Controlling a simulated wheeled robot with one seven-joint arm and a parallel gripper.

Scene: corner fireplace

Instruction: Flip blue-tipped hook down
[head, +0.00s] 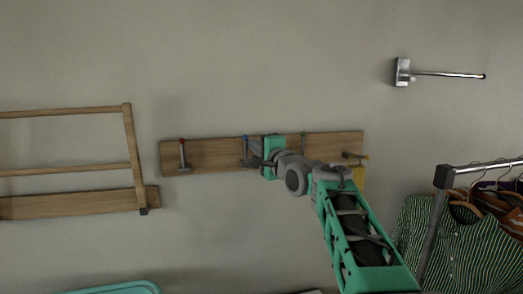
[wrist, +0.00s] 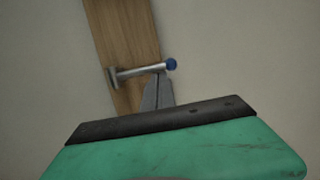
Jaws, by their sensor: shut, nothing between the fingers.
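The blue-tipped hook (head: 245,149) is on the wooden wall board, with its blue tip up and its metal shaft running close to the board. In the wrist view the hook (wrist: 140,71) crosses the picture, its base plate on the board and its blue ball at the right. My gripper (head: 256,162) is just right of the hook in the head view. In the wrist view my gripper's shut, empty fingertips (wrist: 160,78) meet the shaft's edge near the blue ball. I cannot tell whether they touch it. My gripper hides part of the board.
A wooden rack (head: 65,111) is at left. A clothes rail (head: 482,167) with garments stands at right.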

